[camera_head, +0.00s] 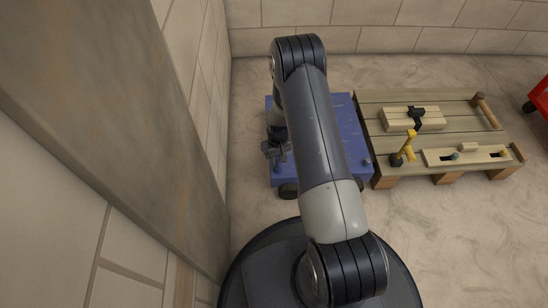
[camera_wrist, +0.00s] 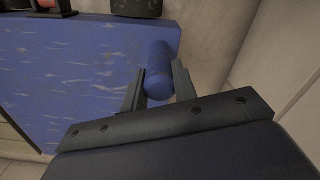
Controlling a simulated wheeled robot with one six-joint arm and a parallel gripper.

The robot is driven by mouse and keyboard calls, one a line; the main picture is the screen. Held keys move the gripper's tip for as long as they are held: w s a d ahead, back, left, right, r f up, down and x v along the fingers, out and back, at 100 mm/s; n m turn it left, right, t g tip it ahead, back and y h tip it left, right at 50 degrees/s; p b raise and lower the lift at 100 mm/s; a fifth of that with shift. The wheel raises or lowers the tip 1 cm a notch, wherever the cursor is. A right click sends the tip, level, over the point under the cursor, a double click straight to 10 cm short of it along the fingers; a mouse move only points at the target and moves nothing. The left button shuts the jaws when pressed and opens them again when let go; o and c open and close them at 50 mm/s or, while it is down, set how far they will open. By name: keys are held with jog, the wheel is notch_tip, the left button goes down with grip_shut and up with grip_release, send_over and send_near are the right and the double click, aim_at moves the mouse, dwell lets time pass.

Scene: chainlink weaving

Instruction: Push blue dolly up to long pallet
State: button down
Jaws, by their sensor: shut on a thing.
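The blue dolly (camera_head: 355,130) stands on the floor left of the long pallet (camera_head: 378,150), its right side close along the pallet's left end. I cannot tell whether they touch. My arm hides the dolly's middle. My gripper (camera_head: 276,150) is at the dolly's left side. In the wrist view my gripper (camera_wrist: 158,88) is shut on a blue upright post (camera_wrist: 158,62) beside the dolly's scuffed blue deck (camera_wrist: 70,75). The post's lower end is hidden between the fingers.
The pallet bears a wooden block (camera_head: 398,119) with a black clamp, a yellow-handled tool (camera_head: 409,145), a pegged board (camera_head: 440,158) and a roller (camera_head: 486,110). A tiled wall (camera_head: 390,40) runs behind. A large panel (camera_head: 120,110) stands close left. A red cart (camera_head: 541,96) is far right. Floor in front of the pallet is clear.

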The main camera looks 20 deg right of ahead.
jog(key=c, duration=1.1)
grip_release()
jog(key=shift+a, duration=0.1)
jog(key=shift+r, duration=0.1)
notch_tip(320, 180, up, 11)
jog(key=p, duration=0.4)
jog(key=shift+f, duration=0.2)
jog(key=shift+f, duration=0.1)
